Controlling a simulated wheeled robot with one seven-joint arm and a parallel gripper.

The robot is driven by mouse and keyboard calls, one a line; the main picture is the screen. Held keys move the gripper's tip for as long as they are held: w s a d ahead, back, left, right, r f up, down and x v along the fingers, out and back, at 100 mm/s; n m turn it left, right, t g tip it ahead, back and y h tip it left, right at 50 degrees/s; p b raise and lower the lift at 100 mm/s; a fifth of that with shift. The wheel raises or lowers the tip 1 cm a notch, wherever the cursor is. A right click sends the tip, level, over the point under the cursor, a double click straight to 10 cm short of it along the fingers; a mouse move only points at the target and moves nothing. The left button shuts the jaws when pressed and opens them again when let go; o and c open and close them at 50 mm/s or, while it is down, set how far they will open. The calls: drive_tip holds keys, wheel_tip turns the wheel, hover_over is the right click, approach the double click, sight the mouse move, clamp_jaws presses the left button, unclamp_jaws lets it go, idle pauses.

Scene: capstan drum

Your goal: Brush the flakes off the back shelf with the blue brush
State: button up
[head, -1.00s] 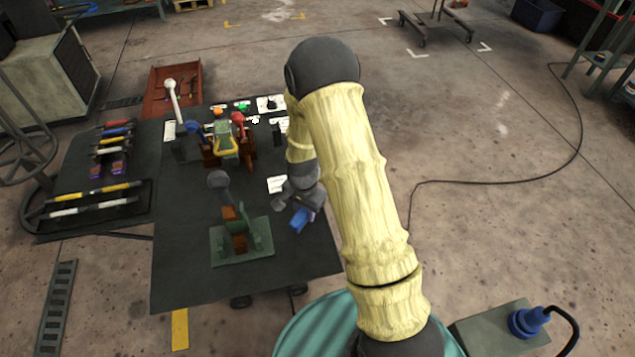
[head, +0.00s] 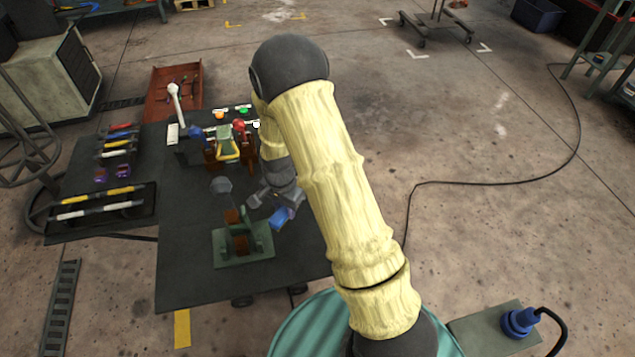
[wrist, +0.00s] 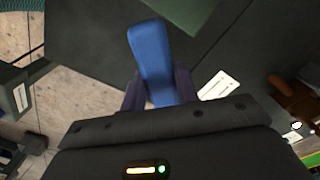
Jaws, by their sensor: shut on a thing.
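My gripper (head: 268,198) is shut on the blue brush (head: 282,217), which it holds above the dark bench top, just right of the green lever stand. In the wrist view the brush (wrist: 152,50) sticks out from between the two fingers (wrist: 158,92). The brush's bristles cannot be made out. The back part of the bench, with the coloured controls, lies beyond the gripper, partly hidden by my arm. I cannot tell which surface is the back shelf, and no flakes can be made out for sure.
A green stand (head: 242,246) with a dark-knobbed lever (head: 221,186) rises at the bench front. Farther back are a white-knobbed lever (head: 173,90) and a yellow-handled green part (head: 228,148). A tool board (head: 98,205) lies left. The bench (head: 190,275) is bare at front left.

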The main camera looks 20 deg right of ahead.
drive_tip(key=shift+r+p, duration=1.05)
drive_tip(key=shift+r, duration=0.7)
drive_tip(key=shift+d+f, duration=0.1)
drive_tip(key=shift+d, duration=0.05)
